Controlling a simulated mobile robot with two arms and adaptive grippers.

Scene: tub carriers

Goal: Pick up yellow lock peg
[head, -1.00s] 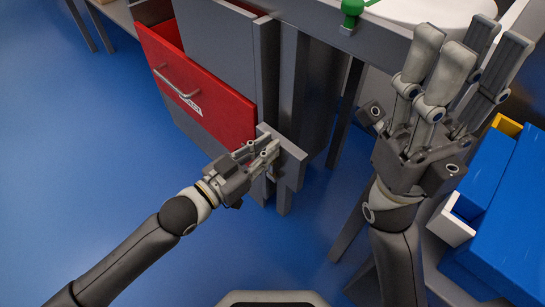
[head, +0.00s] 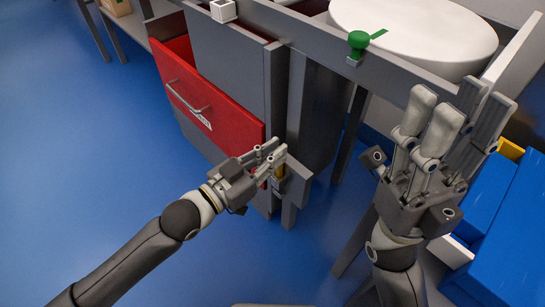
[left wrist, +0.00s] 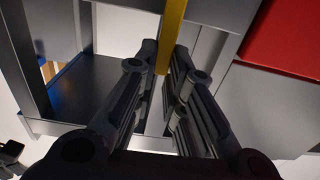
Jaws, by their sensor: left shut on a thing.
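The yellow lock peg (head: 279,171) shows as a small yellow piece at the fingertips of my left gripper (head: 271,160), in front of a grey bracket at the bench leg. In the left wrist view the peg (left wrist: 171,35) is a long yellow bar running up from between the fingertips (left wrist: 164,62). My left gripper is shut on it. The fingers hide part of the peg, and I cannot tell whether it still touches the bracket. My right gripper (head: 432,130) is raised at the right with its fingers spread, open and empty.
The red drawer (head: 215,105) stands partly open left of my left gripper. A green knob (head: 358,41) and a white cube (head: 223,10) sit on the bench edge. Blue bins (head: 510,225) are at the lower right. The blue floor at left is clear.

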